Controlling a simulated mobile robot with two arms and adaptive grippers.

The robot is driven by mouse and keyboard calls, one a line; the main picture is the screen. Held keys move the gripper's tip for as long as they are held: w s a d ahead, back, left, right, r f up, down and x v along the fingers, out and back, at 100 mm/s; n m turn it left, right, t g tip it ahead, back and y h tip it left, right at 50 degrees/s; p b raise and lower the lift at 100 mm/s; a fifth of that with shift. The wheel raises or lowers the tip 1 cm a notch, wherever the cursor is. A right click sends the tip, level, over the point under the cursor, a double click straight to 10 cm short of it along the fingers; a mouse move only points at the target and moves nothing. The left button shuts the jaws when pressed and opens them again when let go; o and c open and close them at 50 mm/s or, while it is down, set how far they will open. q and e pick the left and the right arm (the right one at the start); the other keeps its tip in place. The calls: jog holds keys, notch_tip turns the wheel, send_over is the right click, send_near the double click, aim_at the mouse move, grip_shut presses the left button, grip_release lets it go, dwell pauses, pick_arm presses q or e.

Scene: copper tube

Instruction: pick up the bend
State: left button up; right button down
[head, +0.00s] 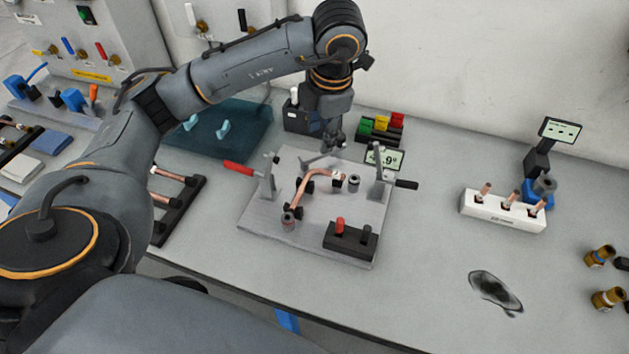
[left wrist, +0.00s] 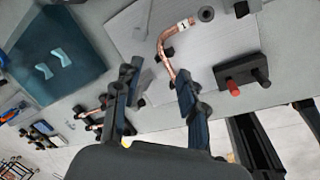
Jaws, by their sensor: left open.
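The bend (head: 303,187) is a curved copper tube with a white tag near one end. It lies on black supports on the grey fixture plate (head: 262,222). My left gripper (head: 333,146) points down above the back part of the plate, behind the bend in the head view. My right gripper is not in view.
Upright posts and clamps with a red handle (head: 238,168) and a black handle stand on the plate. A black block (head: 350,239) with a red peg sits at its front. A white rack (head: 502,211) with copper pieces stands right. The table between is clear.

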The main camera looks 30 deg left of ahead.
pick_arm(q)
send_over(317, 171)
jog(key=s+d+x, duration=0.1)
jog(key=x, duration=0.6)
jog(key=f, duration=0.1)
jog(key=f+p, duration=0.1)
jog(key=f, duration=0.1)
jog(key=f+p, duration=0.1)
jog(key=f, duration=0.1)
jog(key=shift+d, duration=0.4)
jog(key=shift+a+f+p, duration=0.1)
jog(key=shift+f+p, duration=0.2)
jog(key=shift+f, duration=0.1)
jog(key=shift+c, duration=0.4)
grip_shut()
